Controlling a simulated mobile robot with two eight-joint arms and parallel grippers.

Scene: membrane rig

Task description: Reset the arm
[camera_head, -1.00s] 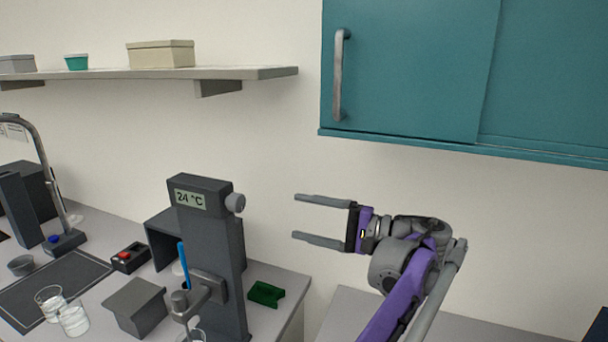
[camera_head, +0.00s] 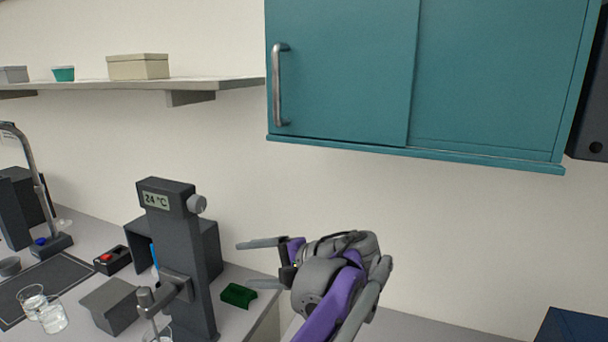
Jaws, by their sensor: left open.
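My left gripper (camera_head: 243,265) is the only one in view. Its purple and grey arm (camera_head: 330,312) comes up from the bottom middle. The two grey fingers point left and are apart, with nothing between them. In the picture they show just right of the dark rig column (camera_head: 196,275) with its 24 °C display (camera_head: 157,201), above the green block (camera_head: 238,295). I cannot tell the depth between the fingers and the column. My right gripper is not in view.
A teal wall cabinet (camera_head: 345,75) hangs above the arm. A shelf (camera_head: 215,85) holds small boxes. Glass beakers (camera_head: 52,318), a grey block (camera_head: 108,305) and a red-buttoned box (camera_head: 112,261) stand on the left counter. A dark blue thing (camera_head: 578,328) is at the lower right.

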